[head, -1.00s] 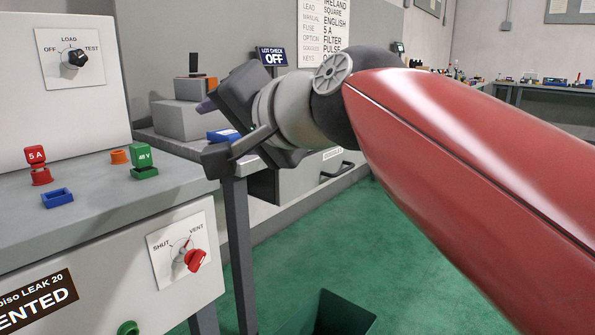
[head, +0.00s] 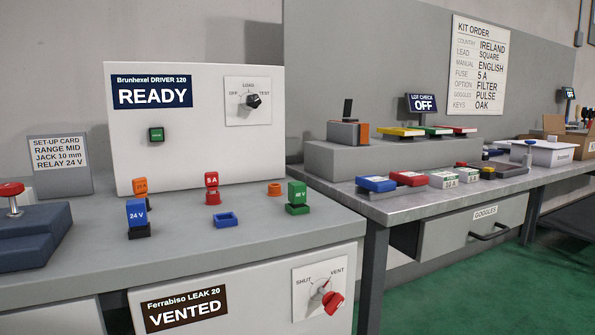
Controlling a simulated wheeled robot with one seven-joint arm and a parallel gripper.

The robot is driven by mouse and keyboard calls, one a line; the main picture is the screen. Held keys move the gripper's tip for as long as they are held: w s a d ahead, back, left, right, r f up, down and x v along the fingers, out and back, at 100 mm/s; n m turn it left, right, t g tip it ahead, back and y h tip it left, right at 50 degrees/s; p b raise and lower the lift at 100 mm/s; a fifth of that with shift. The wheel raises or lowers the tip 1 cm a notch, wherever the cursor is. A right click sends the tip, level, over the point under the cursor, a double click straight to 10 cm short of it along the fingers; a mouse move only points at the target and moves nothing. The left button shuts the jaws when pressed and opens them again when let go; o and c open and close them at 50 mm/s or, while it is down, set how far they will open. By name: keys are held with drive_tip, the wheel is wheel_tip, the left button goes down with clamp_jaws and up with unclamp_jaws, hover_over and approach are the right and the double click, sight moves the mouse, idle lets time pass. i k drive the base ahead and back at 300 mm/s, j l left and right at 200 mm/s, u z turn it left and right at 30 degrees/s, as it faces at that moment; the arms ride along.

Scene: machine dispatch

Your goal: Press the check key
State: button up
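No key in view carries a readable "check" label, so I cannot tell which one is the check key. The LOT CHECK display (head: 421,103) reads OFF and stands at the back of the right-hand bench. Left of it, a small dark upright piece (head: 347,108) and an orange block (head: 363,133) sit on a grey step. My gripper is not in view.
Coloured relay and fuse pieces (head: 212,188) stand on the left bench. The load knob (head: 253,101) and red vent valve (head: 333,302) stick out. Coloured boxes (head: 376,184) lie on the right bench (head: 400,210) above the goggles drawer (head: 478,227). Green floor (head: 455,290) is clear at right.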

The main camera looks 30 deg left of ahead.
sight(156, 135)
drive_tip(key=u, duration=1.95)
drive_tip(key=i+j+z, duration=0.25)
drive_tip(key=j, duration=0.3)
